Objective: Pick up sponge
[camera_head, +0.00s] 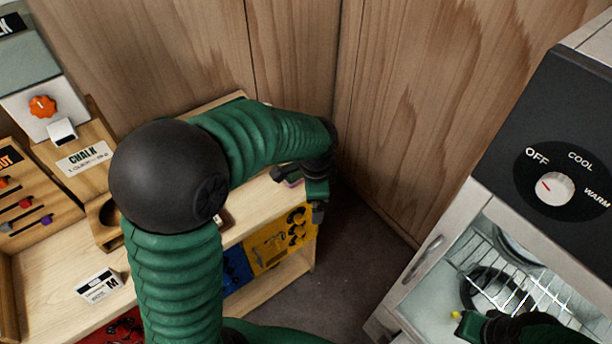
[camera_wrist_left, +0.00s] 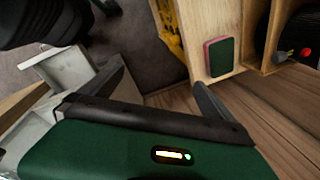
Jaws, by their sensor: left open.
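The sponge (camera_wrist_left: 221,57) has a dark green face and a pink edge. In the left wrist view it lies flat on the light wooden shelf top (camera_wrist_left: 226,18), near the edge. In the head view only a small pinkish bit of it (camera_head: 293,183) shows beside my gripper. My left gripper (camera_head: 301,191) is over the shelf's right end. In the left wrist view my left gripper (camera_wrist_left: 158,73) has its fingers apart with nothing between them; the sponge is beyond the right finger, not touching. At the head view's lower right, part of my right arm shows; its jaws are unclear.
A chalk box (camera_head: 82,158) and a tool rack (camera_head: 32,207) stand on the left of the bench. Blue and yellow bins (camera_head: 272,243) sit under its top. Wooden walls close off the back. A drying cabinet with a dial (camera_head: 550,188) stands at right.

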